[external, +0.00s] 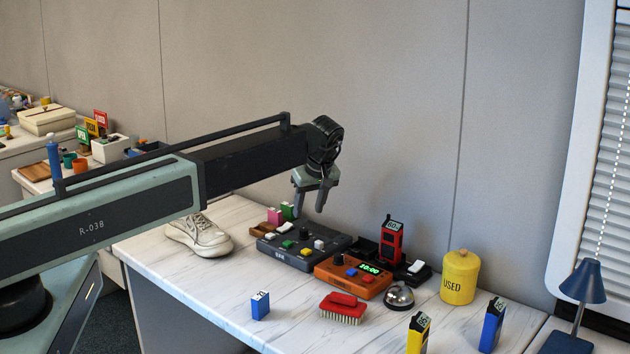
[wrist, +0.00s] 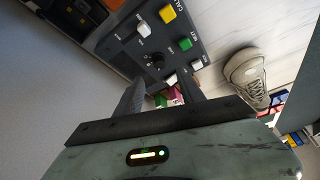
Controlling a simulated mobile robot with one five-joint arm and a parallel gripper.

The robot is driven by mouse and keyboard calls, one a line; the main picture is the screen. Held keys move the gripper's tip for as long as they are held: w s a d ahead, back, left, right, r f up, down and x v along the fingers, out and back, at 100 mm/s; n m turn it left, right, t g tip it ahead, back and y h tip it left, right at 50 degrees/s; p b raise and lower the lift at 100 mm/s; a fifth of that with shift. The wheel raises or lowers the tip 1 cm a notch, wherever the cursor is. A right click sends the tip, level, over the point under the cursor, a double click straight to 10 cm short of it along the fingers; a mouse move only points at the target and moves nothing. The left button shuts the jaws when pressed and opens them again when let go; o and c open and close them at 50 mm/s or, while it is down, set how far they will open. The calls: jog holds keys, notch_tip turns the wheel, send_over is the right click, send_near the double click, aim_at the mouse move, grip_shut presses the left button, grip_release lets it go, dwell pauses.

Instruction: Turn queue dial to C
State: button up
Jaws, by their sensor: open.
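The dark grey console (external: 290,256) stands on the white desk, with several coloured buttons and a white switch. A round black dial (wrist: 155,61) sits on its face in the wrist view, with small pale letters around it that I cannot read clearly. The way the dial points is not clear. My gripper (external: 308,207) is above the console, pointing down, its fingers apart and empty. In the wrist view, my fingertips (wrist: 162,77) lie to either side of the dial's line, and the gripper does not appear to touch it.
An orange timer box (external: 352,279) and a red handheld device (external: 391,242) stand right of the console. A white shoe (external: 199,237) is at left. A bell (external: 399,295), a red brush (external: 342,309) and a yellow canister (external: 460,277) are further right.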

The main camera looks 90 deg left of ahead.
aim_at(304, 230)
jog(key=b+x, duration=0.6)
jog(key=x, duration=0.1)
jog(key=shift+w+d+f+b, duration=0.15)
jog(key=shift+b, duration=0.2)
jog(key=shift+a+f+b, duration=0.2)
jog(key=shift+f+b, duration=0.1)
jog(key=shift+r, duration=0.1)
grip_shut()
